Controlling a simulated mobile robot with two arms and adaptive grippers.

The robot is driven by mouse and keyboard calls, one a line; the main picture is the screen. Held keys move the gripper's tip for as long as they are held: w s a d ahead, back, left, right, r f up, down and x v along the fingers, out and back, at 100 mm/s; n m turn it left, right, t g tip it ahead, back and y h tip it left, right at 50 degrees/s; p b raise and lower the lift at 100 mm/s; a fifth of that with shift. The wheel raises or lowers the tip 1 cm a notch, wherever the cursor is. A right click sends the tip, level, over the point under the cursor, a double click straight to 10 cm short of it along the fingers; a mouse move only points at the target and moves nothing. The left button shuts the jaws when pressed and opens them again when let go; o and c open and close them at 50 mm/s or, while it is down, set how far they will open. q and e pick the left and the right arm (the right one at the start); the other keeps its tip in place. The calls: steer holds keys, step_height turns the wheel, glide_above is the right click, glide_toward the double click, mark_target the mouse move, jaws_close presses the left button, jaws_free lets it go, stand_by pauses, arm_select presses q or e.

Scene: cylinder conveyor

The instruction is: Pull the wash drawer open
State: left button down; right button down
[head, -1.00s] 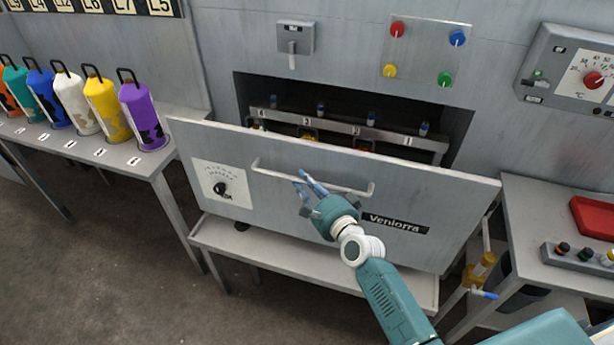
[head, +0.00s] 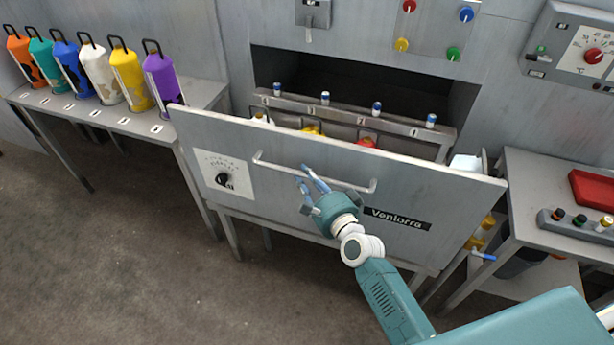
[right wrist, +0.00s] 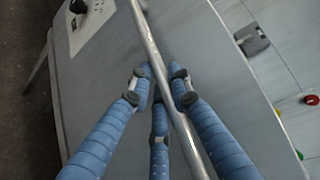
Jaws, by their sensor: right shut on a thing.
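The wash drawer (head: 300,160) has a grey front panel with a dial plate on its left and a Venlorra label on its right. It stands out from the dark opening in the wall, and a rack and several coloured items show behind the panel. My right gripper (head: 311,178) is shut on the bar handle (head: 350,186) left of its middle. In the right wrist view the handle (right wrist: 160,45) runs between the blue fingers (right wrist: 160,85). My left gripper is not in view.
A side table (head: 190,98) at the left carries several coloured bottles with black handles. At the right, a table (head: 560,235) holds a red tray (head: 594,190) and a small box with knobs (head: 575,222). The floor in front at left is clear.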

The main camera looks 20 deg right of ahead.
steer(key=c, duration=1.6)
jaws_free()
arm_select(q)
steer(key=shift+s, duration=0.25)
arm_select(e)
steer(key=shift+o, duration=0.2)
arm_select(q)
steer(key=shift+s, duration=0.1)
arm_select(e)
steer(key=v, duration=1.2)
steer(key=shift+f, duration=0.1)
